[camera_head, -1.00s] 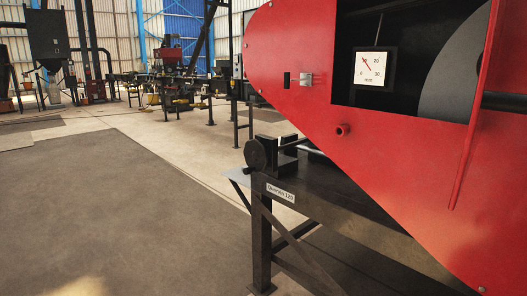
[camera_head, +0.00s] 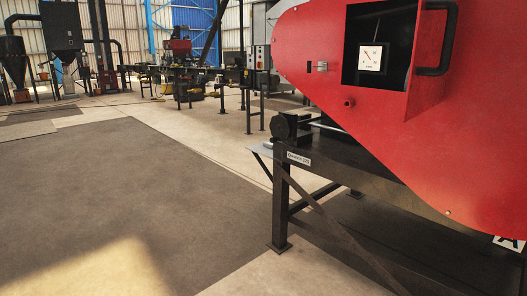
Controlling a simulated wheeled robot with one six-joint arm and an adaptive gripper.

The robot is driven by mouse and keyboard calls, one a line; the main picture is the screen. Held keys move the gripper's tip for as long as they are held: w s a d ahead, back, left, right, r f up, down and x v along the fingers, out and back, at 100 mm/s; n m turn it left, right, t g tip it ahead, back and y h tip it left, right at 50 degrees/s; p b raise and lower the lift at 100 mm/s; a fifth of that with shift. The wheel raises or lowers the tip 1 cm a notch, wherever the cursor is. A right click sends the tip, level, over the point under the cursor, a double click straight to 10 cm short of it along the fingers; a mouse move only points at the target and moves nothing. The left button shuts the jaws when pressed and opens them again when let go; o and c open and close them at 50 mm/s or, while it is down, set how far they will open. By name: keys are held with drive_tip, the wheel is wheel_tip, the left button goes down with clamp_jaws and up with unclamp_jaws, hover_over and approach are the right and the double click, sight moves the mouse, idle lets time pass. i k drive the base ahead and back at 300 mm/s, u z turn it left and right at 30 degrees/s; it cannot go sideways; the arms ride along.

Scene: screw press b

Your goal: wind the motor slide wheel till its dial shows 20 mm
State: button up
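The square white dial (camera_head: 371,58) shows inside the dark opening of the red machine housing (camera_head: 330,20). Its thin needle leans to the upper left; the figures are too small to read surely now. A dark round wheel-like part (camera_head: 285,126) sits at the left end of the black bench frame (camera_head: 340,145), below the housing. I cannot tell for sure that it is the motor slide wheel. My gripper is not in view.
A red door with a black handle (camera_head: 447,40) stands open right of the dial. A small red knob (camera_head: 349,103) sits below the opening. Grey floor (camera_head: 120,190) is clear at the left. Other machines (camera_head: 180,70) stand farther back.

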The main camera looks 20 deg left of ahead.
sight(280, 130)
drive_tip(key=u, duration=1.1)
drive_tip(key=i, duration=0.85)
drive_tip(key=z, duration=0.6)
drive_tip(key=i, duration=1)
drive_tip(key=z, duration=0.75)
